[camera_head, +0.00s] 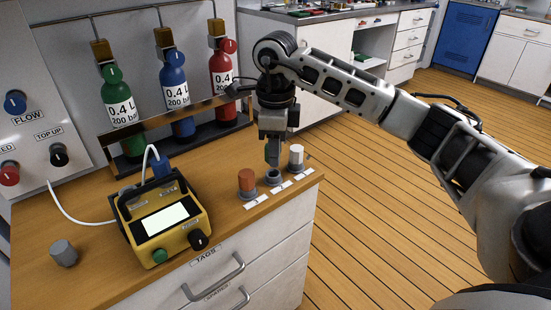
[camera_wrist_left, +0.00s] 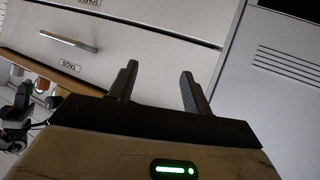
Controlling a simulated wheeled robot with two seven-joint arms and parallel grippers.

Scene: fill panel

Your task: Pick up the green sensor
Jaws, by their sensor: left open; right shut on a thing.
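My right gripper (camera_head: 273,158) points straight down over the middle holder (camera_head: 274,177) at the bench's front right corner. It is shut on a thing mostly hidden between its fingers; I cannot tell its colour. An orange-brown sensor (camera_head: 247,181) stands to its left and a white sensor (camera_head: 296,156) to its right, both upright. I see no sensor that is plainly green. My left gripper (camera_wrist_left: 158,68) is open and empty in the left wrist view, in front of the cabinet drawers; it does not show in the head view.
A yellow device (camera_head: 165,228) with a screen and knobs stands left of the holders. A grey cylinder (camera_head: 64,252) is at the bench's left. A rack of gas bottles (camera_head: 172,101) stands behind. White labels (camera_head: 279,188) lie before the holders. A wall panel (camera_head: 35,125) is far left.

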